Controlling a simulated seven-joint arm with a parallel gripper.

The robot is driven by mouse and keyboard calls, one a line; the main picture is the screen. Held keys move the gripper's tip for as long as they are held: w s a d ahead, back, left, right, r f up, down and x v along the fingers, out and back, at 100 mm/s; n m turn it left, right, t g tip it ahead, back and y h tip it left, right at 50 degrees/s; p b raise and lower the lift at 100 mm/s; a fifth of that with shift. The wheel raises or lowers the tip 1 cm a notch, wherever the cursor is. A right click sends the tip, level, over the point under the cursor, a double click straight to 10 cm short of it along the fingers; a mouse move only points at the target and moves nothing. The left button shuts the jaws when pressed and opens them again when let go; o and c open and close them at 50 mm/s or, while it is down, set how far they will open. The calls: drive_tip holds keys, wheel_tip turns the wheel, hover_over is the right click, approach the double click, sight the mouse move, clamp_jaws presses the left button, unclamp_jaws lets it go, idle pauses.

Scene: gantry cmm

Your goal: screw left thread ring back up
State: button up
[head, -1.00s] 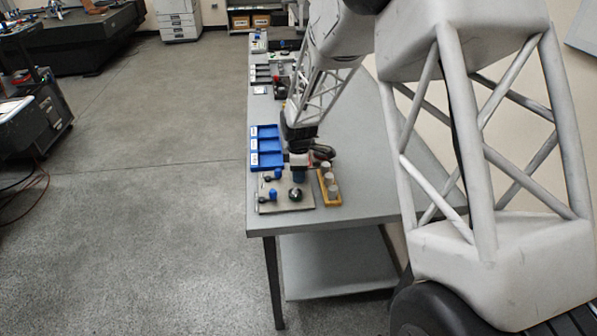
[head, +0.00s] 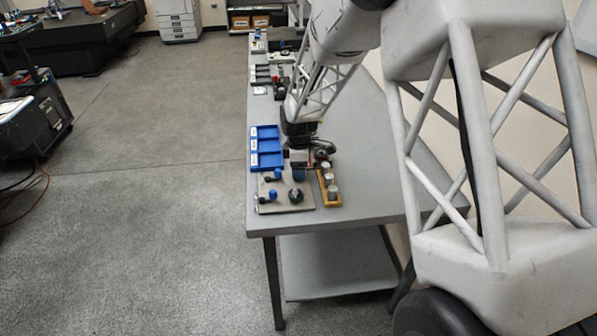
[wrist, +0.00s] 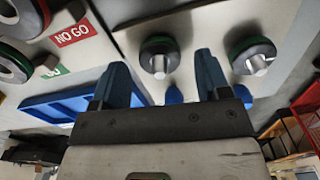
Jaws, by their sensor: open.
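In the wrist view two round gauges with green edges and grey metal centres sit on a pale plate: a left ring (wrist: 160,56) and a right ring (wrist: 252,57). My gripper (wrist: 161,72) is open, its two blue fingers apart and nothing visible between them. The left ring appears beyond the gap between the fingertips, and I cannot tell the distance. In the head view my gripper (head: 298,172) hangs over the back of the plate (head: 300,206). A dark green round piece (head: 295,195) sits on that plate. Whether any ring is screwed on is too small to tell.
A blue compartment tray (head: 266,148) lies behind the plate. A wooden rack (head: 334,204) with grey cylinders stands right of it. Blue-ended pieces (head: 272,195) lie on the plate's left.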

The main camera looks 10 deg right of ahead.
drive_tip(key=shift+r, duration=2.95)
drive_tip(key=m, duration=0.3)
drive_tip(key=shift+m, duration=0.3)
drive_tip(key=m, duration=1)
drive_tip(key=shift+r+m, duration=0.1)
drive_tip(key=shift+m, duration=0.3)
drive_tip(key=m, duration=0.6)
drive_tip(key=shift+m, duration=0.4)
drive_tip(key=m, duration=0.4)
drive_tip(key=shift+r, duration=0.1)
drive_tip(key=m, duration=0.3)
drive_tip(key=shift+m, duration=0.3)
